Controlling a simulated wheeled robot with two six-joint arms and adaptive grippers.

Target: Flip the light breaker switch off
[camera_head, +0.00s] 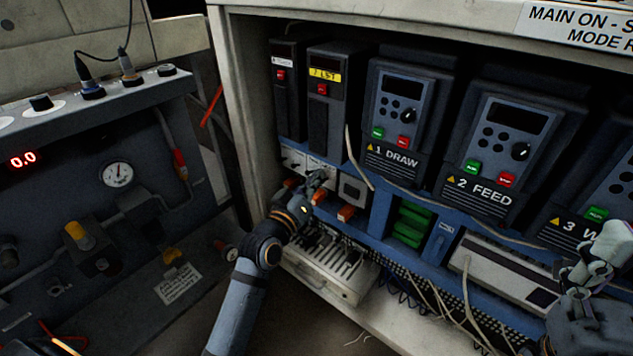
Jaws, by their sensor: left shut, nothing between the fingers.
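A row of small breakers with orange levers sits low inside the cabinet, under the dark modules. One orange lever (290,183) is at the left, one (319,197) is beside my gripper, and one (347,213) is at the right. Their white labels are too small to read, so I cannot tell which is the light breaker. My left gripper (317,180) is shut and empty, in front of the row and partly covering the middle breaker. I cannot tell whether it touches a lever. My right gripper (612,245) is at the right edge, away from the breakers; its finger state is unclear.
Drive units labelled 1 DRAW (400,110) and 2 FEED (495,145) hang above the row. A white vented unit (330,265) sits below. The cabinet's left post (240,100) stands close to my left arm.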

